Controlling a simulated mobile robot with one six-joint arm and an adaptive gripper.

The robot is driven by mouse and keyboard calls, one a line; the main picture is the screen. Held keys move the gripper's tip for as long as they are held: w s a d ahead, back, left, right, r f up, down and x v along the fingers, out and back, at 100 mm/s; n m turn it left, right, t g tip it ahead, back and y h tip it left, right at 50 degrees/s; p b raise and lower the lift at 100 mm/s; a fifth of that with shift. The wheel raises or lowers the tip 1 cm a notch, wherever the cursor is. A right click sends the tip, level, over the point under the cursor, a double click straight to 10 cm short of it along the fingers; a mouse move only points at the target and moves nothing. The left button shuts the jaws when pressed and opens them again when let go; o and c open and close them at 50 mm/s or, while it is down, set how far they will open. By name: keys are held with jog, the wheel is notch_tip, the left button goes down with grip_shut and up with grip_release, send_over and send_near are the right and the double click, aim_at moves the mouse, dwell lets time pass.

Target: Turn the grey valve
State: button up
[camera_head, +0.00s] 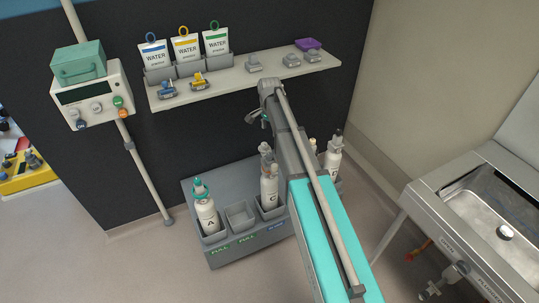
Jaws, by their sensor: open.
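Several white bottles stand in a grey rack. The bottle marked A (207,213) has a teal top. The bottle marked C (269,188) has a grey valve-like top (266,153). Another bottle (333,158) behind my arm has a dark grey top. I cannot tell which part is the task's grey valve. My gripper (257,120) is small in view, open at the arm's far end, above bottle C and apart from it.
The rack (240,249) has an empty slot between A and C. A shelf (240,80) holds water pouches and small fittings. A panel box (90,96) on a pole stands left. A metal sink (493,210) stands right. The floor at lower left is clear.

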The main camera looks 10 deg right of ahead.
aim_at(269, 155)
jog(key=shift+f, duration=0.2)
notch_tip(269, 155, down, 14)
jog(key=b, duration=1.3)
jog(key=shift+r+b, duration=0.25)
jog(key=shift+b, duration=0.15)
grip_shut()
dwell(0.4)
